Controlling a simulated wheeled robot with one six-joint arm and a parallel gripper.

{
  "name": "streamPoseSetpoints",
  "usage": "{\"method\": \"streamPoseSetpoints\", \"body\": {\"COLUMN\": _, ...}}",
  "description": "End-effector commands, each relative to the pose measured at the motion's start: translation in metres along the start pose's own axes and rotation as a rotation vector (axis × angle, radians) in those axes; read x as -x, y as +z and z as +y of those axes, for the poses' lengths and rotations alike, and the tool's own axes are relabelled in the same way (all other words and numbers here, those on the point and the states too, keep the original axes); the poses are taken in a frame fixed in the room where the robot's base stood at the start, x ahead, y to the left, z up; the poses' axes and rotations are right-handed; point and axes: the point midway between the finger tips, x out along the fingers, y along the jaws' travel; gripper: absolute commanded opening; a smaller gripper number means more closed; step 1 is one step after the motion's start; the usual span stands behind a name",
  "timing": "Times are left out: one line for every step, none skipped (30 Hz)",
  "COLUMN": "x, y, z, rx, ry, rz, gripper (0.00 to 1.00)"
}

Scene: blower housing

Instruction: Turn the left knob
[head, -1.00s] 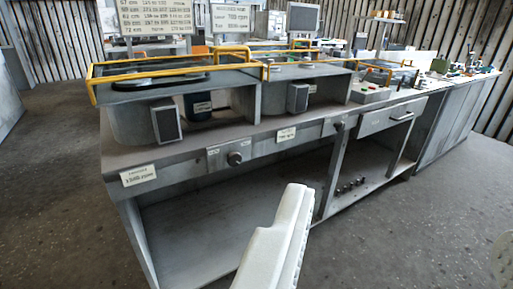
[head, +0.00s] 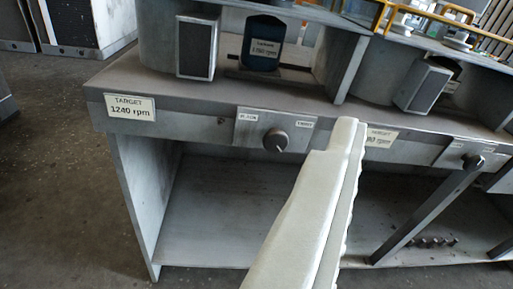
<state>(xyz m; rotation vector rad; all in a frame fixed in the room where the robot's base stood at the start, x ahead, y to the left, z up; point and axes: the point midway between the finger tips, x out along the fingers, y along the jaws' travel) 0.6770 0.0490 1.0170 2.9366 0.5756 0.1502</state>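The left knob (head: 276,140) is a dark round knob on a grey plate with two small labels, on the front edge of the bench, left of my gripper's tip. A second dark knob (head: 473,161) sits farther right on the same front edge. My gripper (head: 346,125) shows as a pale, long finger shape reaching up from the bottom of the view, its tip right of the left knob and apart from it in the picture. Only one side of the gripper shows, so its opening is hidden.
A sign reading "TARGET 1240 rpm" (head: 130,107) is at the bench's left front. Another target sign (head: 381,138) is partly behind my gripper. A blue display (head: 263,44) stands in the left housing. Below is an open shelf (head: 220,215). The floor (head: 60,210) at left is clear.

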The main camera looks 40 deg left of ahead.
Motion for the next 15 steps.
{"method": "streamPoseSetpoints", "body": {"x": -0.010, "y": 0.015, "z": -0.001, "rx": -0.009, "ry": -0.031, "rz": -0.005, "gripper": 0.60}}
{"method": "streamPoseSetpoints", "body": {"x": -0.016, "y": 0.022, "z": -0.003, "rx": -0.015, "ry": -0.053, "rz": -0.005, "gripper": 0.60}}
{"method": "streamPoseSetpoints", "body": {"x": -0.022, "y": 0.031, "z": -0.006, "rx": -0.021, "ry": -0.082, "rz": -0.004, "gripper": 0.60}}
{"method": "streamPoseSetpoints", "body": {"x": -0.027, "y": 0.039, "z": -0.008, "rx": -0.030, "ry": -0.103, "rz": -0.004, "gripper": 0.60}}
{"method": "streamPoseSetpoints", "body": {"x": -0.032, "y": 0.047, "z": -0.010, "rx": -0.036, "ry": -0.125, "rz": -0.006, "gripper": 0.60}}
{"method": "streamPoseSetpoints", "body": {"x": -0.037, "y": 0.057, "z": -0.013, "rx": -0.047, "ry": -0.156, "rz": -0.007, "gripper": 0.60}}
{"method": "streamPoseSetpoints", "body": {"x": -0.041, "y": 0.066, "z": -0.015, "rx": -0.057, "ry": -0.178, "rz": -0.008, "gripper": 0.60}}
{"method": "streamPoseSetpoints", "body": {"x": -0.045, "y": 0.073, "z": -0.017, "rx": -0.065, "ry": -0.202, "rz": -0.009, "gripper": 0.60}}
{"method": "streamPoseSetpoints", "body": {"x": -0.050, "y": 0.084, "z": -0.021, "rx": -0.079, "ry": -0.232, "rz": -0.012, "gripper": 0.60}}
{"method": "streamPoseSetpoints", "body": {"x": -0.053, "y": 0.093, "z": -0.023, "rx": -0.089, "ry": -0.255, "rz": -0.014, "gripper": 0.60}}
{"method": "streamPoseSetpoints", "body": {"x": -0.056, "y": 0.100, "z": -0.025, "rx": -0.100, "ry": -0.279, "rz": -0.015, "gripper": 0.60}}
{"method": "streamPoseSetpoints", "body": {"x": -0.059, "y": 0.112, "z": -0.029, "rx": -0.116, "ry": -0.310, "rz": -0.018, "gripper": 0.60}}
{"method": "streamPoseSetpoints", "body": {"x": -0.062, "y": 0.119, "z": -0.031, "rx": -0.128, "ry": -0.333, "rz": -0.021, "gripper": 0.60}}
{"method": "streamPoseSetpoints", "body": {"x": -0.064, "y": 0.127, "z": -0.034, "rx": -0.140, "ry": -0.356, "rz": -0.024, "gripper": 0.60}}
{"method": "streamPoseSetpoints", "body": {"x": -0.066, "y": 0.138, "z": -0.037, "rx": -0.156, "ry": -0.384, "rz": -0.027, "gripper": 0.60}}
